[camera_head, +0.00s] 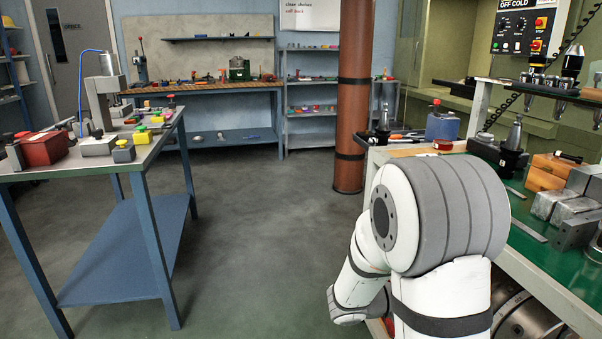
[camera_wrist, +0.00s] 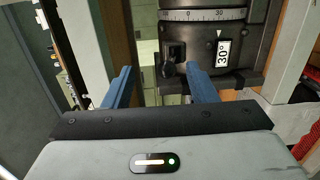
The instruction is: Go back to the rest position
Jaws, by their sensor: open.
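My gripper (camera_wrist: 162,88) shows in the wrist view with its two blue fingers spread apart. Nothing is held between them. Beyond the fingers is a dark machine head (camera_wrist: 215,40) with a degree scale and a "30°" plate; how far it is from the fingertips I cannot tell. In the head view my white and grey arm is folded at the lower right, beside the cart, and my gripper is hidden there.
A green-topped cart (camera_head: 527,245) with metal blocks, tool holders and wooden boxes stands at the right. A blue-legged table (camera_head: 155,152) with several parts stands at the left. A brown column (camera_head: 352,110) rises behind. The floor (camera_head: 255,235) between is clear.

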